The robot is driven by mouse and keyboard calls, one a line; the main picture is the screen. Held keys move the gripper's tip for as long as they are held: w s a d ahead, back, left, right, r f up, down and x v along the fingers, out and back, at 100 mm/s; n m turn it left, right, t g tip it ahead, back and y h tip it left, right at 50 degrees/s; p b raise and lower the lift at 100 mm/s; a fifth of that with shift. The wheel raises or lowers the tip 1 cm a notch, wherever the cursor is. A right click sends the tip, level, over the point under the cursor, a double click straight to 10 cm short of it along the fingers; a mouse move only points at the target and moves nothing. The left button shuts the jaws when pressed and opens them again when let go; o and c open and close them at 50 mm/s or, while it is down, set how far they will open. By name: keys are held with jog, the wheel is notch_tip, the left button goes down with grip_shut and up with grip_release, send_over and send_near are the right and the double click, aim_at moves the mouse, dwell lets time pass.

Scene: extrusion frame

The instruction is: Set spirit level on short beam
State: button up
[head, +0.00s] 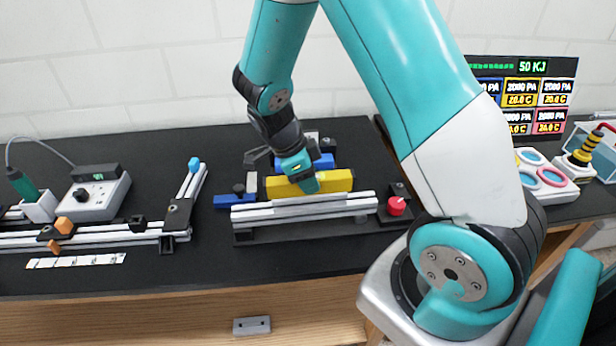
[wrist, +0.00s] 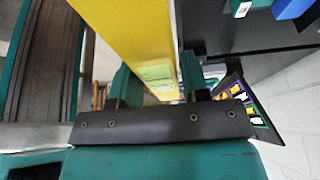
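The spirit level is a long yellow bar (head: 338,181), lying roughly level along the back of the short beam (head: 345,207) in the head view. Whether it touches the beam is not clear. The short beam is a silver extrusion on a dark base. My gripper (head: 305,184) comes down from above onto the middle of the level. In the wrist view the yellow level (wrist: 135,35) runs between the two teal fingers of my gripper (wrist: 160,82), which appear closed on its sides. The level's underside is hidden in the head view.
A red button (head: 397,206) stands at the beam's right end. Blue blocks (head: 235,200) lie at its left and behind the level. A longer extrusion frame (head: 100,237) and a grey control box (head: 97,192) are on the left. The black bench top in front of the beam is clear.

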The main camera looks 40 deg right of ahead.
jog(key=shift+o, duration=1)
jog(key=shift+r, duration=0.1)
jog(key=shift+r+p, duration=0.25)
jog(key=shift+p, duration=0.05)
jog(key=b+v, duration=0.3)
jog(key=v, duration=0.9)
jog(key=s+a+r+n+t+y, duration=0.1)
jog(key=s+a+n+y, duration=0.3)
jog(key=n, duration=1.2)
jog(key=s+a+r+n+t+y, duration=0.1)
jog(key=s+a+r+n+y, duration=0.3)
jog(key=s+a+n, duration=0.9)
jog(key=s+n, duration=0.2)
jog(key=n, duration=0.1)
jog(key=shift+t, duration=0.3)
